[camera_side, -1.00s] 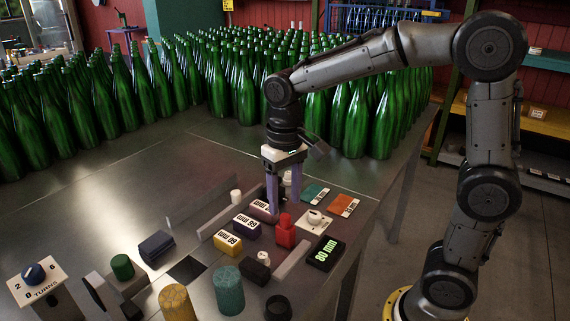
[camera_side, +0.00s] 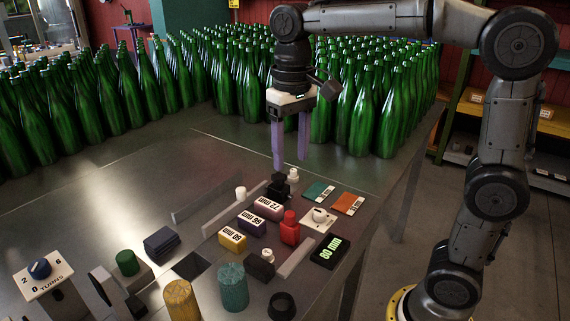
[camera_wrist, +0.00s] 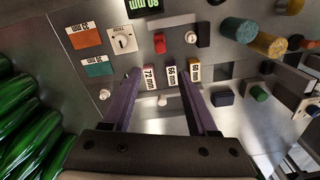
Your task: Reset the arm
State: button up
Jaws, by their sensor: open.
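My gripper (camera_side: 291,162) hangs in the air above the bench, pointing down, with its two purple fingers apart and nothing between them. In the wrist view the open fingers (camera_wrist: 160,76) show over the row of labelled blocks. A black piece (camera_side: 279,186) stands on the bench just below the fingers in the side view, apart from them. The pink block (camera_side: 268,208), dark purple block (camera_side: 251,223) and yellow block (camera_side: 232,239) lie in a row nearer the camera.
Dense green bottles (camera_side: 150,85) fill the back of the bench. A red piece (camera_side: 290,228), a white switch plate (camera_side: 318,220) and a display reading 80 mm (camera_side: 329,253) sit right of the blocks. Low grey rails flank the blocks. Bare bench (camera_side: 110,190) lies left.

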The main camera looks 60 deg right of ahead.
jog(key=s+d+r+t, duration=0.1)
jog(key=s+r, duration=0.2)
jog(key=s, duration=0.3)
jog(key=s+d+f+n+t, duration=0.1)
jog(key=s+f+n+t, duration=0.2)
jog(key=s+f, duration=0.7)
jog(key=shift+t, duration=0.8)
